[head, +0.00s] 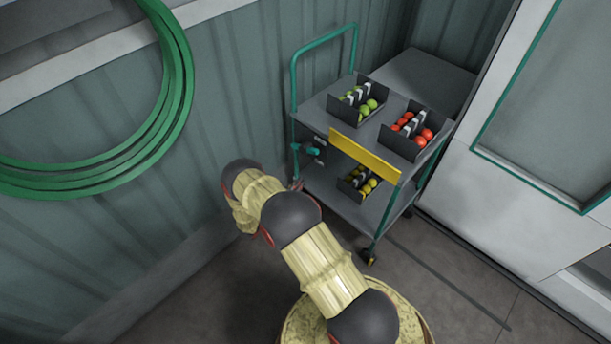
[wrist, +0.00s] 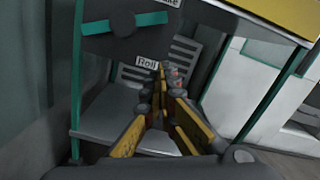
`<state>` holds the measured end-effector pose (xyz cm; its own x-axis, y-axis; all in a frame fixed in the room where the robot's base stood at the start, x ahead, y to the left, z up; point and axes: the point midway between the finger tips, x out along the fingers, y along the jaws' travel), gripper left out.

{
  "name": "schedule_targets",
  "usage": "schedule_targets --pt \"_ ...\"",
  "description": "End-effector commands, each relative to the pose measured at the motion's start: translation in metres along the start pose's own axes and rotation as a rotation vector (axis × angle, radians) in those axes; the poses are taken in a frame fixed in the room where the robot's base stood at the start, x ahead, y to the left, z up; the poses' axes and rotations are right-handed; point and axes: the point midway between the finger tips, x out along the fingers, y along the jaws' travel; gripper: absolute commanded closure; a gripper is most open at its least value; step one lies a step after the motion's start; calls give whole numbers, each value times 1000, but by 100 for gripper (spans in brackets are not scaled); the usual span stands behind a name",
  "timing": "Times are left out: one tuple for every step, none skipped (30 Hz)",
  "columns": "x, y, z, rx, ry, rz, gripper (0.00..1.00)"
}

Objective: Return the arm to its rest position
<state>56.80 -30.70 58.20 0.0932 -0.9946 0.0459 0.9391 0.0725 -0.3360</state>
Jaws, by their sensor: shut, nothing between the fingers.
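My gripper (wrist: 163,78) shows in the wrist view with its yellow and dark fingers drawn together at the tips. It is shut and holds nothing. It points towards the end of the trolley, in front of a grey panel with a teal-and-dark handle (wrist: 124,22). I cannot tell the exact gap to it. In the head view my arm reaches from the bottom up and left, bent, beside the trolley. The gripper is mostly hidden behind the arm there.
A trolley (head: 312,118) with a teal push bar stands against the corner. Crates of green (head: 340,108) and red tomatoes (head: 395,142) sit on top, a crate of yellow ones below. A yellow board (head: 364,157) fronts it. A green hose (head: 180,90) hangs on the left wall.

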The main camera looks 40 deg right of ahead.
Motion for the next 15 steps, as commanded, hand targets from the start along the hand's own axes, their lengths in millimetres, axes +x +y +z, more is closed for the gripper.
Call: schedule_targets --pt "-5 0 0 -1 0 0 100" --pt "-6 0 0 -1 0 0 100" --pt "-8 0 0 -1 0 0 100" --pt "-10 0 0 -1 0 0 100" --pt "-10 0 0 -1 0 0 100" --pt "-11 0 -1 -1 0 0 100" --pt "-12 0 -1 -1 0 0 100" --pt "-12 0 -1 -1 0 0 100" --pt "-12 -1 -1 -1 0 -1 100" --pt "-12 -1 -1 -1 0 -1 100" --pt "-11 -1 -1 -1 0 -1 100" --pt "-11 -1 -1 -1 0 -1 100" --pt "-11 -1 -1 -1 0 -1 100" --pt "-11 -1 -1 -1 0 -1 100" --pt "-11 -1 -1 -1 0 -1 100"
